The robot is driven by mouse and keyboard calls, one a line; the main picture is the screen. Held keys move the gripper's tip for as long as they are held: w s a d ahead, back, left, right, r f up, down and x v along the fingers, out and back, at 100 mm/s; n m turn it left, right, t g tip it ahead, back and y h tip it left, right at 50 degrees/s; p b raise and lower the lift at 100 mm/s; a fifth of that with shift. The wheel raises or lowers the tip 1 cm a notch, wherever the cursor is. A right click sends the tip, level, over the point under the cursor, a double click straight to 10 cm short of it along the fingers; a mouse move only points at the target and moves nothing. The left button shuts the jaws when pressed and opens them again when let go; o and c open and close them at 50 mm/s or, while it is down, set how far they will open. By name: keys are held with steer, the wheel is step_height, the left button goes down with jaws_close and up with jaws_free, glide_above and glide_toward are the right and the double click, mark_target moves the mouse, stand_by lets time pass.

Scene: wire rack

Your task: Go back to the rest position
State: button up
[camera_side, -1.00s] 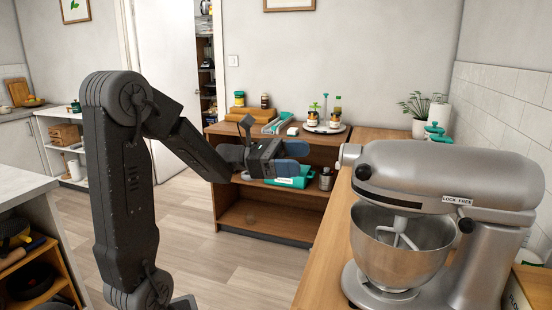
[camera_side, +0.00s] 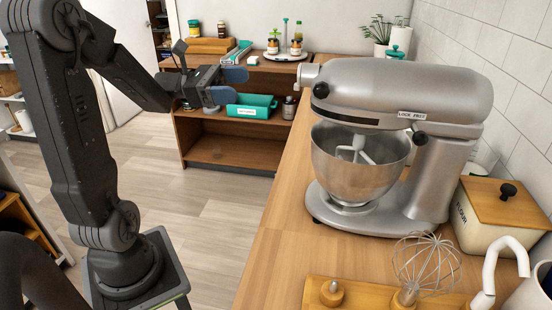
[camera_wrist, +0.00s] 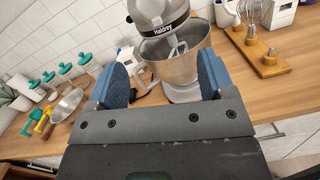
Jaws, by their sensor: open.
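My gripper (camera_side: 228,85) is open and empty. In the side view it is held in the air left of the stand mixer, in front of the low wooden shelf unit. In the wrist view its two blue fingertips (camera_wrist: 162,80) are spread wide with nothing between them but the view of the mixer beyond. The silver stand mixer (camera_side: 400,88) stands on the wooden counter, its steel bowl (camera_side: 350,170) under the head. It also shows in the wrist view (camera_wrist: 160,12), apart from my fingers.
The wooden counter (camera_side: 268,262) holds a whisk (camera_side: 425,262) on a wooden stand and a flour box (camera_side: 495,215). The shelf unit (camera_side: 230,150) carries a teal tray (camera_side: 252,106), bottles and jars. Open floor (camera_side: 200,210) lies left of the counter.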

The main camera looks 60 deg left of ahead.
steer(key=s+d+f+m+g+y, duration=0.25)
steer(key=d+m+g, duration=0.55)
steer(key=d, duration=0.4)
steer(key=s+d+f+m+y, duration=0.2)
steer(key=s+m+y, duration=0.2)
steer(key=m+y, duration=0.2)
steer(key=s+d+f+m+y, duration=0.1)
steer(key=s+f+m+y, duration=0.2)
steer(key=m, duration=0.7)
steer(key=s+y, duration=0.1)
steer(key=y, duration=0.1)
steer(key=shift+s+d+t+y, duration=0.2)
steer(key=shift+d+t+y, duration=0.15)
steer(key=shift+d+t, duration=0.05)
